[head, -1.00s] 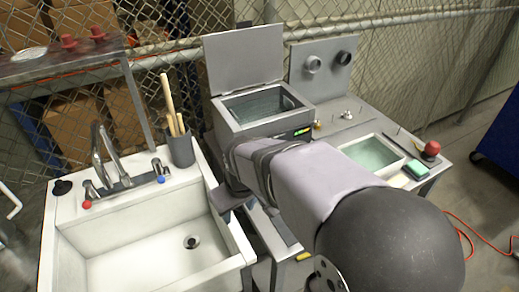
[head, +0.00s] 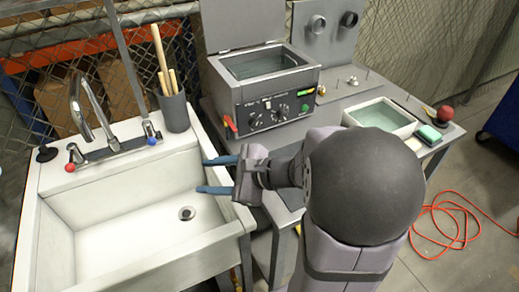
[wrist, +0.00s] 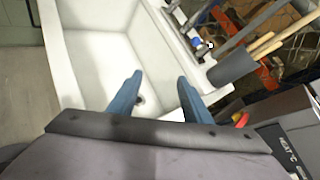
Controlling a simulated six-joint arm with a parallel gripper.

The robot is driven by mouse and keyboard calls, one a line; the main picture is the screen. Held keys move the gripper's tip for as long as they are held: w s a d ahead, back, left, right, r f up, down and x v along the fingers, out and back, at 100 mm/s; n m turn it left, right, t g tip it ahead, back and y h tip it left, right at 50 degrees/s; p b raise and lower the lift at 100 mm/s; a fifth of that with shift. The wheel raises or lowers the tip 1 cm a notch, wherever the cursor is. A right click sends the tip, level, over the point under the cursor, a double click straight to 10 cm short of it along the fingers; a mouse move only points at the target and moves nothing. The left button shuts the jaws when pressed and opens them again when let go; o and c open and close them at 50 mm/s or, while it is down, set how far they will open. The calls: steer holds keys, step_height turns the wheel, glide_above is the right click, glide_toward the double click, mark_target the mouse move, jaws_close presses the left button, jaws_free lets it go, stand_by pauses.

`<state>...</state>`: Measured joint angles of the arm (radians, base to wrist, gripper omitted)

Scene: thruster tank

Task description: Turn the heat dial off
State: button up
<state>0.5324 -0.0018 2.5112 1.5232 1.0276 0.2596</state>
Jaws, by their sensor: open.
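The grey tank unit (head: 240,95) stands with its lid raised, and its front panel faces me. Two dark dials show on the panel, a left dial (head: 256,119) and a right dial (head: 283,111). A "HEAT °C" label (wrist: 288,148) shows on the panel's edge in the wrist view, near the red handle, so the left dial is probably the heat dial. The pointer settings are too small to read. My gripper (head: 204,175) is open and empty, its blue fingers pointing left over the sink's right rim, apart from the dials. Its fingers also show in the wrist view (wrist: 160,78).
The white sink (head: 130,235) lies left, with a grey cup of wooden sticks (head: 174,112) behind it. A red handle (head: 230,124) projects at the panel's left edge. A shallow tray (head: 352,113) and a red knob (head: 445,113) sit to the right.

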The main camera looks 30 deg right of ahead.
steer(key=w+d+f+m+t+h+b, duration=0.1)
steer(key=w+d+m+t+h+b, duration=0.15)
steer(key=d+m, duration=0.2)
steer(key=w+d+f+m+t+h+b, duration=0.1)
steer(key=w+d+f+m+t+b, duration=0.1)
steer(key=w+d+m+t+b, duration=0.3)
steer(key=m+h+b, duration=0.3)
steer(key=h, duration=0.2)
glide_toward(256, 126)
steer(key=shift+w+a+f+t+y, duration=0.25)
steer(key=shift+f+t, duration=0.1)
steer(key=shift+f, duration=0.25)
steer(key=shift+d+r, duration=0.15)
steer(key=shift+d, duration=0.25)
steer(key=shift+w+a+p, duration=0.15)
steer(key=shift+w+p, duration=0.2)
steer(key=shift+w, duration=3.3)
steer(key=c, duration=1.1)
